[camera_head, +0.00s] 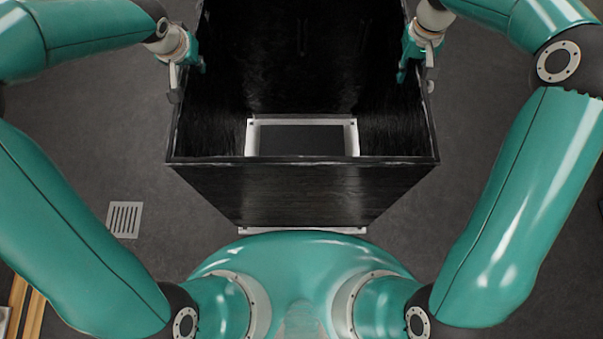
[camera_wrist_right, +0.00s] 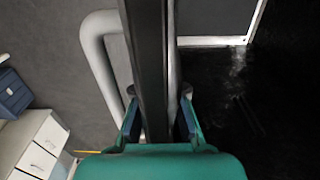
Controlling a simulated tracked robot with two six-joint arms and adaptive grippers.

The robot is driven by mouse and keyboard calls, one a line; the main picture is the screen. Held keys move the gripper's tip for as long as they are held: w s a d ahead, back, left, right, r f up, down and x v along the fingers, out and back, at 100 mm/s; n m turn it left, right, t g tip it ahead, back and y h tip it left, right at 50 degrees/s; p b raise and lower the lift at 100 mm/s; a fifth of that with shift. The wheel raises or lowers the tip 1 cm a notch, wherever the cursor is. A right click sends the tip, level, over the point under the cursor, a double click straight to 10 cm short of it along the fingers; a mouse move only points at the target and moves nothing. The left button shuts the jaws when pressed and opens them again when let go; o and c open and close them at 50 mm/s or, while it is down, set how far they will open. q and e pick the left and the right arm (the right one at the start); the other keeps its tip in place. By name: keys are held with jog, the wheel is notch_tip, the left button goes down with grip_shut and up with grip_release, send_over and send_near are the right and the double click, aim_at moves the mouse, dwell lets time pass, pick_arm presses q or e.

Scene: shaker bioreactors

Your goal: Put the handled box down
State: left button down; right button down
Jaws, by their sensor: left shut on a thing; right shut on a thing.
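The handled box is a large, black, open-topped box (camera_head: 300,190) in front of my body in the head view. My left gripper (camera_head: 188,73) is shut on its left wall at the rim. My right gripper (camera_head: 416,75) is shut on its right wall at the rim. In the right wrist view, the fingers of the right gripper (camera_wrist_right: 159,115) stand on both sides of the black wall (camera_wrist_right: 146,50). A grey tubular handle (camera_wrist_right: 90,55) shows on the outer side of that wall. The head view does not clearly show whether the box touches the floor.
A white frame (camera_head: 252,137) with a dark middle shows at the bottom inside the box. A floor grate (camera_head: 124,219) lies at left. Wooden strips (camera_head: 32,315) show at lower left. A white drawer cabinet (camera_wrist_right: 40,145) and a blue bin (camera_wrist_right: 12,92) stand beyond the handle.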

aim_at(185, 70)
dwell(0.4)
